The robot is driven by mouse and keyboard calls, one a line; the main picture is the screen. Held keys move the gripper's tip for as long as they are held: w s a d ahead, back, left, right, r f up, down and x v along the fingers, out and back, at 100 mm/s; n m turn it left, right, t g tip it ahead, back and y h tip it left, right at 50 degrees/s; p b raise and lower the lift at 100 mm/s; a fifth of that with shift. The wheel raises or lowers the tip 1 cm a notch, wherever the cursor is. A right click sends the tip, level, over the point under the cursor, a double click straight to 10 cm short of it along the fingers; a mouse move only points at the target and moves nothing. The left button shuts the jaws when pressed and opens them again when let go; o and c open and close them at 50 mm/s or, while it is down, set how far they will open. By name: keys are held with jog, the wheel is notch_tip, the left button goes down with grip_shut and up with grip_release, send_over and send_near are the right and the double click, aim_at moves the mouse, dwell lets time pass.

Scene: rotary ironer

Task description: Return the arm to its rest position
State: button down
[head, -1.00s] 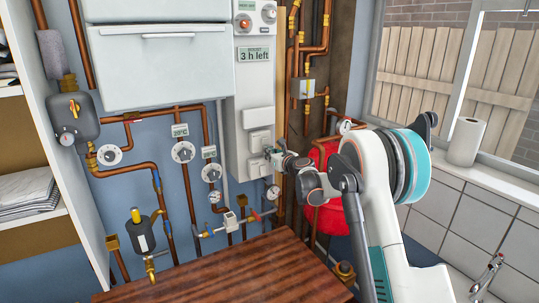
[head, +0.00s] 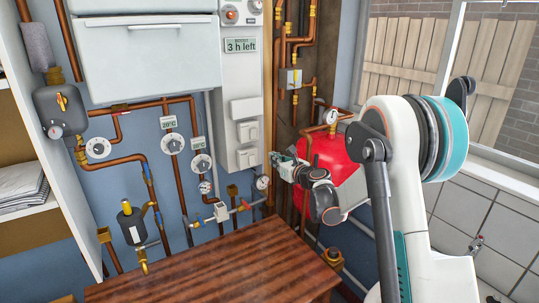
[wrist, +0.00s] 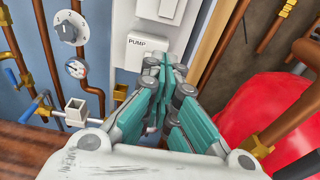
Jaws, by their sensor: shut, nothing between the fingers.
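My arm reaches in from the right side of the head view, and my gripper (head: 274,160) is in front of the wall beside the white control panel (head: 242,95). In the wrist view, the teal-padded fingers of my gripper (wrist: 165,72) are closed together with nothing between them. A white switch marked PUMP (wrist: 146,48) lies just beyond the fingertips in the wrist view. Whether the fingertips touch it cannot be told from the wrist view, but in the head view they appear to the right of the panel's switches.
A red tank (head: 338,170) stands behind and beside my wrist. Copper pipes with dials and a gauge (head: 262,182) line the blue wall. A wooden table (head: 215,265) lies below. A shelf (head: 35,200) is at the left, and a tiled wall with a window is at the right.

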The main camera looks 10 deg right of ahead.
jog(key=shift+s+d, duration=0.1)
jog(key=shift+s, duration=0.2)
jog(key=s+a+r+n+g+b, duration=0.1)
jog(key=s+a+r+n+g, duration=0.15)
jog(key=s+n, duration=0.45)
jog(key=s+a+r+n+g+b, duration=0.1)
jog(key=s+a+r+n, duration=0.15)
jog(key=s+n, duration=0.4)
jog(key=s+a+r+n+g+b, duration=0.15)
jog(key=s+a+n, duration=0.25)
jog(key=s, duration=0.6)
jog(key=s+d+f+n+g+h, duration=0.1)
jog(key=s+f+n, duration=0.2)
jog(key=s, duration=0.6)
jog(key=s+d+f+n+g+h+b, duration=0.1)
jog(key=s+d+f+n+h, duration=0.1)
jog(key=s+n, duration=0.5)
jog(key=s+d+f+n+g+h, duration=0.1)
jog(key=s+f+n, duration=0.3)
jog(key=s, duration=0.6)
jog(key=shift+s+d+f+n+g+h, duration=0.25)
jog(key=shift+s+d+n+g+h, duration=0.15)
jog(key=shift+d+n+h, duration=0.15)
jog(key=shift+w, duration=0.1)
